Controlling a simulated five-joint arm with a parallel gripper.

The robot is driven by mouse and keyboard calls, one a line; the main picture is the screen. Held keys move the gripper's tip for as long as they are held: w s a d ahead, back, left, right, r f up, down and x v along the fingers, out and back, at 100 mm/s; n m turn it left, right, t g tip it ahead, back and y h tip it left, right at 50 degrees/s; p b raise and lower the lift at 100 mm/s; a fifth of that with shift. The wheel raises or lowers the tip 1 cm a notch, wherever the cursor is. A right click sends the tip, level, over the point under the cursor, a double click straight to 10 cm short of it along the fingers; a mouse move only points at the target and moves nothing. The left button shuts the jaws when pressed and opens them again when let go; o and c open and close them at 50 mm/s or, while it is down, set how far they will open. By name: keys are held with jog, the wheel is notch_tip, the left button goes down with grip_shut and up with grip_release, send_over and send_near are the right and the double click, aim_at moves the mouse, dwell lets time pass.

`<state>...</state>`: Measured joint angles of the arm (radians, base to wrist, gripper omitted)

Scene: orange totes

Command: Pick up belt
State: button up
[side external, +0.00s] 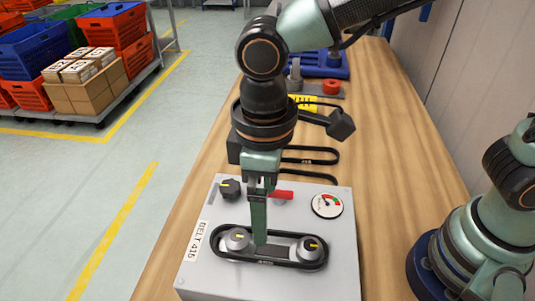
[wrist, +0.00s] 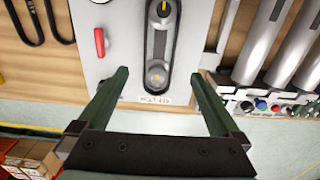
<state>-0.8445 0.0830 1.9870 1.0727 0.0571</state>
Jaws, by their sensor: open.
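A black belt (side external: 265,263) loops around two grey pulleys (side external: 238,239) on top of a light grey box (side external: 206,272) labelled "BELT-415". My gripper (side external: 260,243) points down over the belt, between the two pulleys. Whether its tips touch anything is unclear. More black belts (side external: 312,160) lie on the wooden bench behind the box, and also show in the wrist view (wrist: 22,20).
The box carries a black knob (side external: 230,188), a red handle (side external: 283,194) and a round gauge (side external: 327,204). Tools and a blue tray (side external: 322,68) lie farther back on the bench (side external: 400,150). Orange totes (side external: 115,25) sit on a cart at the left.

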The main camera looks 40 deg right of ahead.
aim_at(266, 250)
notch_tip(266, 250, down, 10)
jog(key=shift+r, duration=0.1)
dwell(0.4)
jog(key=shift+c, duration=0.3)
jog(key=c, duration=1.2)
jog(key=shift+w+r, duration=0.1)
notch_tip(266, 250, up, 20)
jog(key=shift+f, duration=0.1)
